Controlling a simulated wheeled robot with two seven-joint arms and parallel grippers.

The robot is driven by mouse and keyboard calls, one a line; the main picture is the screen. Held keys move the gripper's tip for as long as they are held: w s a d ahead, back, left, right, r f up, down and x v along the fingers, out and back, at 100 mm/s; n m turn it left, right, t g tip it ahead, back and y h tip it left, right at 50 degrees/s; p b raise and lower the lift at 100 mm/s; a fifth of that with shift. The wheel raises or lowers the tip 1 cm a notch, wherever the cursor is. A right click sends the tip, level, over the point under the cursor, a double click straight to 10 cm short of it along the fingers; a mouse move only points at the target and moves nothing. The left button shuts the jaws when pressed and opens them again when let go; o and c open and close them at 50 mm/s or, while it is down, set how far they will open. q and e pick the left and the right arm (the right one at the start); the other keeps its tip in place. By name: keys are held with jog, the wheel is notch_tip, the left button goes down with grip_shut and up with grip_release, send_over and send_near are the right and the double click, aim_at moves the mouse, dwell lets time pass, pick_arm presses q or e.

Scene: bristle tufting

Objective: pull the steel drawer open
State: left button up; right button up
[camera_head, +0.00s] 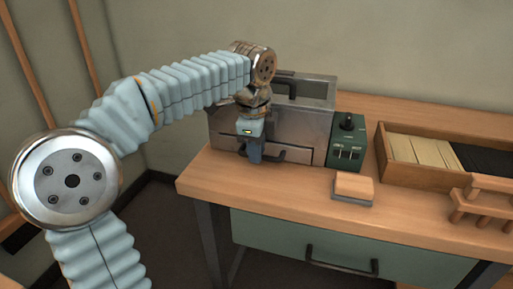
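A steel box (310,125) stands at the back left of the wooden bench. Low on its front is the steel drawer (300,157), with a dark bar handle (275,156); the drawer front looks flush with the box. My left gripper (254,158) points down in front of the drawer, at the left end of the handle, and hides that end. I cannot tell whether its fingers are around the handle or only in front of it. Its finger gap does not show. My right gripper is not in view.
A green control box (346,143) with a black knob adjoins the steel box on the right. A wood-topped block (353,187) lies before it. A wooden tray (412,172) and a wooden rack (480,200) stand right. A green drawer (285,240) is under the bench (260,190).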

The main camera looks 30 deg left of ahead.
pick_arm(q)
grip_shut()
jog(key=s+d+b, duration=0.3)
jog(key=s, duration=1.1)
jog(key=shift+d, duration=0.2)
jog(key=shift+s, duration=0.1)
jog(key=shift+o, duration=2.2)
grip_release()
notch_tip(320, 180, up, 14)
jog(key=s+p, duration=0.2)
jog(key=p, duration=0.1)
jog(key=shift+s+d+f, duration=0.2)
jog(key=shift+d, duration=0.1)
